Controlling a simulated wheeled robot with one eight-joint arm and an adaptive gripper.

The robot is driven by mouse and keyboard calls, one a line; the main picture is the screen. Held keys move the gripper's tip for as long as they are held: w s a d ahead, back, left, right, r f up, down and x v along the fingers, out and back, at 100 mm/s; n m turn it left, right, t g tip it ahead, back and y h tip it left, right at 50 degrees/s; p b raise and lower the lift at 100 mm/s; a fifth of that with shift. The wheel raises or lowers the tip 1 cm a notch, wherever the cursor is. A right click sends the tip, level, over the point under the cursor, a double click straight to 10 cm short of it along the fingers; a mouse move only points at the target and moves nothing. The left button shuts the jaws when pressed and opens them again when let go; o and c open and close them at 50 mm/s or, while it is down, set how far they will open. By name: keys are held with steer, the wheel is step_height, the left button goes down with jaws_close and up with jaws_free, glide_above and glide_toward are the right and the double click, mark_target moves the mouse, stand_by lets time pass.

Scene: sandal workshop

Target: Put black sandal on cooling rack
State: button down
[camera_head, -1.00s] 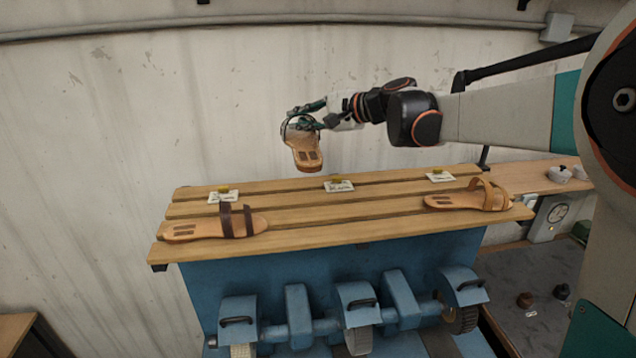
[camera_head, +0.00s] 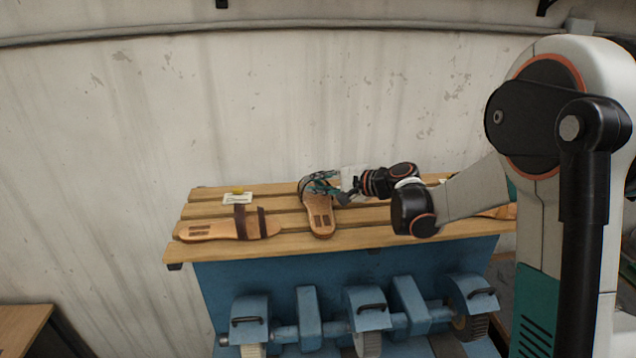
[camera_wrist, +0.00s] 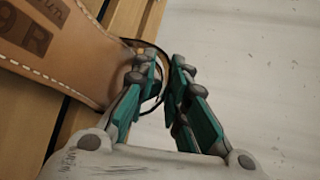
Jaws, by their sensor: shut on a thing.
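The black sandal (camera_head: 319,215), with a tan sole and a thin black strap, is at the middle of the slatted wooden rack (camera_head: 280,246). Its sole points toward the rack's front edge and looks at or very near the slats. My gripper (camera_head: 320,185) is shut on its strap at the far end. In the wrist view the tan sole (camera_wrist: 75,50) fills the upper left, and the fingers (camera_wrist: 165,82) close around the black strap. Whether the sole rests fully on the slats is not clear.
A sandal with dark brown straps (camera_head: 225,228) lies on the rack's left part, by a label card (camera_head: 238,198). Another tan sandal (camera_head: 500,212) is mostly hidden by my arm at the right. A blue grinding machine (camera_head: 345,290) stands below the rack's front.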

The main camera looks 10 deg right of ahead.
steer(key=shift+s+f, duration=0.1)
steer(key=shift+f, duration=0.05)
steer(key=c, duration=1.5)
jaws_free()
steer(key=shift+d, duration=0.1)
steer(key=b+v, duration=0.1)
steer(key=v, duration=1.1)
steer(key=shift+b, duration=0.4)
